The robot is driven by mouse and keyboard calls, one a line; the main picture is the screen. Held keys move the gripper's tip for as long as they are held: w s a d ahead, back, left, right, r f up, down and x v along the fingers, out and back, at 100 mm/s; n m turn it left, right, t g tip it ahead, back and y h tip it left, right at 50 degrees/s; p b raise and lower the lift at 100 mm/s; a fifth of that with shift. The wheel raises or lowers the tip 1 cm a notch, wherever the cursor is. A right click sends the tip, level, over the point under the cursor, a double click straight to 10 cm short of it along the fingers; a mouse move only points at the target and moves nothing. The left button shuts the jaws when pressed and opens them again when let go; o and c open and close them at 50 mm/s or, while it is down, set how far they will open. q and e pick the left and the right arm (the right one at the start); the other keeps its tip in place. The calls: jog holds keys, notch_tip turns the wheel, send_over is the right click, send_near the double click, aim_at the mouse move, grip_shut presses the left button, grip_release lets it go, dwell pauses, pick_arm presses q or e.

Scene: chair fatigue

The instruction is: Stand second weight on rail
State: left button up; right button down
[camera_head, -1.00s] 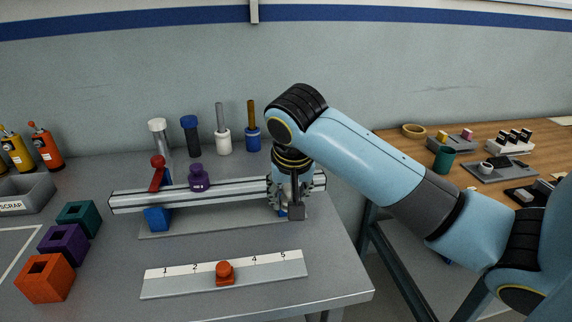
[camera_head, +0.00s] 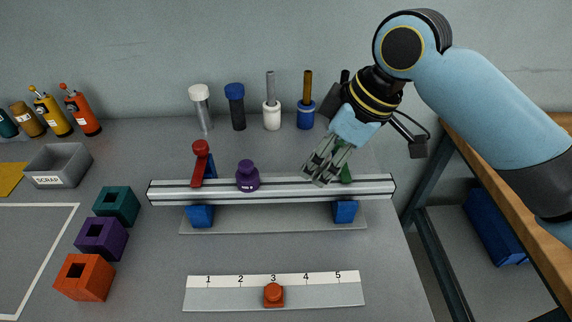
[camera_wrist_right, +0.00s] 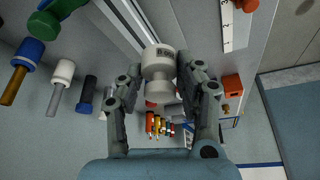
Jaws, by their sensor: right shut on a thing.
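A long pale rail (camera_head: 295,190) stands on blue blocks on the table. A purple weight (camera_head: 247,177) stands upright on the rail, left of its middle. My right gripper (camera_head: 318,174) is tilted over the right half of the rail. In the right wrist view, its fingers (camera_wrist_right: 160,92) are shut on a whitish weight (camera_wrist_right: 159,62) with a dark label. The fingers mostly hide this weight in the head view; I cannot tell whether it touches the rail. The rail also shows in the right wrist view (camera_wrist_right: 122,22). My left gripper is not in view.
A red lever (camera_head: 201,162) is at the rail's left and a green part (camera_head: 346,173) at its right, beside my gripper. Upright tools, including a white-handled one (camera_head: 271,115), stand behind. A numbered strip (camera_head: 225,300) with an orange knob (camera_head: 273,294) lies in front.

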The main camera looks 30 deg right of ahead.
send_near(287, 181)
jog(key=shift+w+a+f, duration=0.5)
jog(key=shift+w+a, duration=0.15)
jog(key=shift+a, duration=0.15)
jog(key=shift+w+f, duration=0.4)
notch_tip(287, 181, down, 3)
jog(key=shift+f, duration=0.4)
jog(key=c, duration=1.3)
grip_release()
jog(key=shift+f, duration=0.15)
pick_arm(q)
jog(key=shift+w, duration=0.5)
pick_arm(e)
jog(key=o, duration=0.4)
jog(key=shift+o, duration=0.2)
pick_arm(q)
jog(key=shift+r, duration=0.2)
pick_arm(e)
jog(key=v, duration=1.2)
jog(key=shift+r, duration=0.25)
